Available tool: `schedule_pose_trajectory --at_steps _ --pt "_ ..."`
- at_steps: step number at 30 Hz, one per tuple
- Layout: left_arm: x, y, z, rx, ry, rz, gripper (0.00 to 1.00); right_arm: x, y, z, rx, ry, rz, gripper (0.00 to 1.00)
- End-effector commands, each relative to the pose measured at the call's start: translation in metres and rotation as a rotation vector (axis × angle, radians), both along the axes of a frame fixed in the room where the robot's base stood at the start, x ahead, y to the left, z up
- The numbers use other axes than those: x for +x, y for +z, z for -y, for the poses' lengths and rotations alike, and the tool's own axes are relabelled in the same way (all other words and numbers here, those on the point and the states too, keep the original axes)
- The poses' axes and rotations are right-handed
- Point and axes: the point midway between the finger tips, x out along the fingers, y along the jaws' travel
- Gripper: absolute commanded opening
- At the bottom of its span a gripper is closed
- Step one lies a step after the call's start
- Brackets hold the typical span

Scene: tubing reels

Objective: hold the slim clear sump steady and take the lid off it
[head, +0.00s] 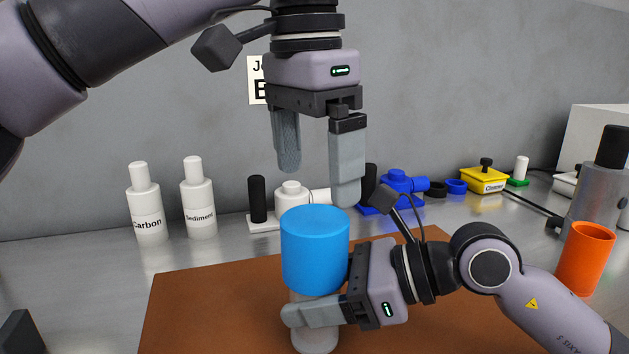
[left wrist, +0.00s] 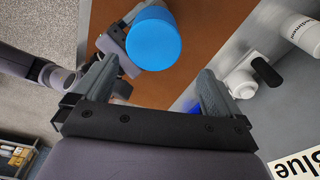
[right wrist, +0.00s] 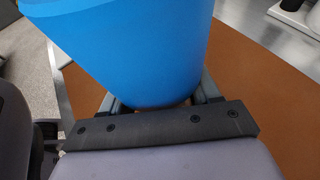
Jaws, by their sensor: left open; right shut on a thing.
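The slim clear sump (head: 316,341) stands upright on the brown mat, looking pale grey under its wide blue lid (head: 315,250). The lid sits on top of it and also shows in the left wrist view (left wrist: 153,38). My right gripper (head: 318,313) is shut on the sump just below the lid. In the right wrist view the lid (right wrist: 150,50) hides most of the sump and the fingertips. My left gripper (head: 318,183) is open and empty, pointing down above the lid, with its fingers apart and not touching it.
The brown mat (head: 200,310) lies on a metal bench. White Carbon (head: 149,215) and Sediment (head: 199,205) bottles stand behind at left. Blue fittings (head: 402,182), a yellow box (head: 484,180) and an orange cup (head: 585,258) are to the right. The mat's left part is clear.

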Motion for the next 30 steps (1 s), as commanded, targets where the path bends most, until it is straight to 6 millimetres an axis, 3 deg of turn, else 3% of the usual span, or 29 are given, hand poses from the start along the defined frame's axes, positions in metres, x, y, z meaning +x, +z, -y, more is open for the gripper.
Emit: schedule_pose_trajectory --at_steps 12,18,30 --pt "-0.003 -0.006 0.001 0.055 -0.664 0.015 0.99 0.000 0.000 0.000 0.000 -0.001 0.000 0.00" --pt "-0.005 -0.012 0.001 0.076 -0.911 0.005 0.99 0.000 0.000 0.000 0.000 -0.001 0.000 0.00" --pt "-0.009 -0.036 0.001 0.092 -1.052 -0.032 0.99 0.000 0.000 0.000 0.000 -0.001 0.000 0.00"
